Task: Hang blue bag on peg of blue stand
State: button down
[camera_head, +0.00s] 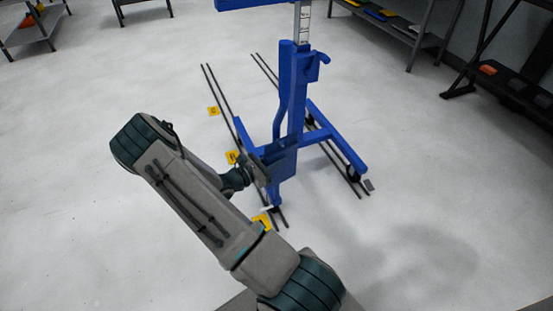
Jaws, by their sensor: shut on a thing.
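The blue stand (293,95) stands upright on the floor with its legs spread over dark rails. A small blue hook-like peg (323,58) juts to the right from its upper column. My gripper (264,168) is in front of the lower column and is shut on a flat blue piece, which looks like the blue bag (284,164). The bag overlaps the lower column in this view. I cannot tell whether it touches the stand. My fingertips are small and partly hidden by my wrist and the bag.
Dark rails (219,95) run along the floor, with several yellow markers (213,111) beside them. A shelf (395,28) and a dark bench (515,85) stand at the upper right. Another shelf (38,28) is at the upper left. The floor to the left and lower right is clear.

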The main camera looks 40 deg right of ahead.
jog(key=shift+f+b, duration=0.4)
jog(key=shift+f, duration=0.35)
dwell(0.5)
jog(key=c, duration=1.2)
grip_release()
jog(key=shift+o, duration=0.2)
jog(key=shift+w, duration=0.1)
